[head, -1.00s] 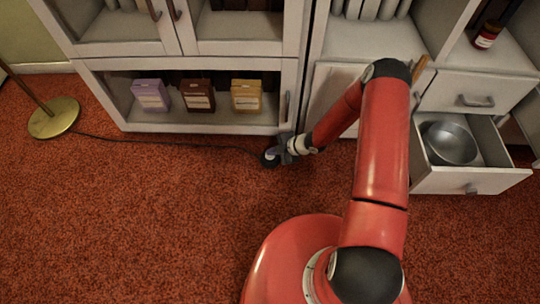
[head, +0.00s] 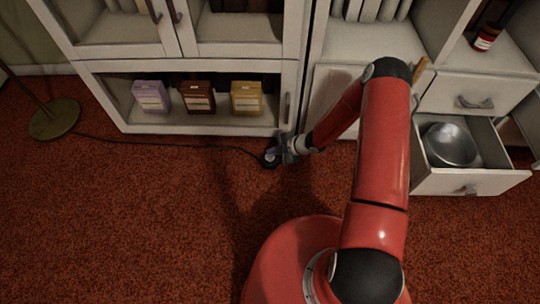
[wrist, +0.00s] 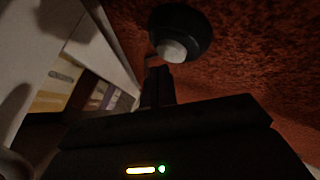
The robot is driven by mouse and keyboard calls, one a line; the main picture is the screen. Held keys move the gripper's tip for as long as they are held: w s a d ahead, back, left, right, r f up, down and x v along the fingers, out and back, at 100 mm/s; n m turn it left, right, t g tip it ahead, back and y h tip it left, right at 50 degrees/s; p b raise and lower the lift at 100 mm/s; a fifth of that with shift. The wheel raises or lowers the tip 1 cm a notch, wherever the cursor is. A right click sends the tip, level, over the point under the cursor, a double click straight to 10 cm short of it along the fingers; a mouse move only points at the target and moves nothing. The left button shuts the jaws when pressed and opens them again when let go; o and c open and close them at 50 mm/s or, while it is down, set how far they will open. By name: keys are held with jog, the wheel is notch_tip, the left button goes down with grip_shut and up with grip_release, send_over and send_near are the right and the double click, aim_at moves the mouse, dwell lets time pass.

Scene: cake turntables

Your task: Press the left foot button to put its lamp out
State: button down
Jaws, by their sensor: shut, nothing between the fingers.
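The foot button is a round black disc (head: 269,160) on the red carpet, in front of the cabinet. In the wrist view the foot button (wrist: 180,33) shows a pale cap at its centre. My gripper (head: 280,151) is shut and empty, right at the button in the head view; in the wrist view its fingertips (wrist: 157,72) point toward the button's near edge. I cannot tell whether they touch it. A cord runs left from the button to the brass base of a floor lamp (head: 54,119). The lamp's shade and bulb are out of view.
A white cabinet (head: 200,128) stands close behind my gripper, with several boxes (head: 198,97) on its lower shelf. An open drawer (head: 470,180) holding a metal bowl (head: 450,144) juts out at right. The carpet at left front is clear.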

aim_at(274, 157)
jog(key=shift+r+p, duration=2)
jog(key=shift+r, duration=1.05)
jog(key=shift+d, duration=0.1)
